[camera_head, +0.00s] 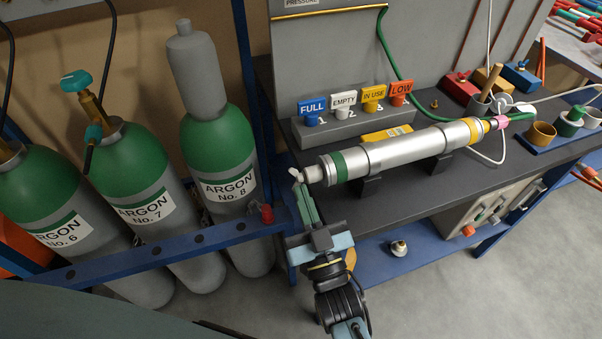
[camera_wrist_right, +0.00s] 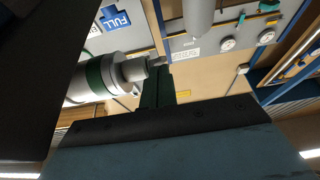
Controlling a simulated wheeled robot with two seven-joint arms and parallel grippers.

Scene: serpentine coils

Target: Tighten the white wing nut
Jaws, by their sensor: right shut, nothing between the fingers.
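The white wing nut (camera_head: 296,174) sits at the left end of a silver cylinder (camera_head: 400,150) with a green band, which lies on cradles on the dark bench. In the right wrist view the nut (camera_wrist_right: 156,62) shows as a small pale piece at the tip of the cylinder's end (camera_wrist_right: 130,71). My right gripper (camera_head: 302,189) is shut and empty, its fingertips close beside the nut. In the right wrist view its green fingers (camera_wrist_right: 158,78) are together just below the nut; I cannot tell whether they touch it. My left gripper is not in view.
Green argon bottles (camera_head: 222,150) stand behind a blue rail (camera_head: 180,245) at left. Coloured tags (camera_head: 343,100) on a grey block stand behind the cylinder. Cups (camera_head: 541,134) and a green hose (camera_head: 400,72) are at right. A small fitting (camera_head: 398,248) lies on the lower blue shelf.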

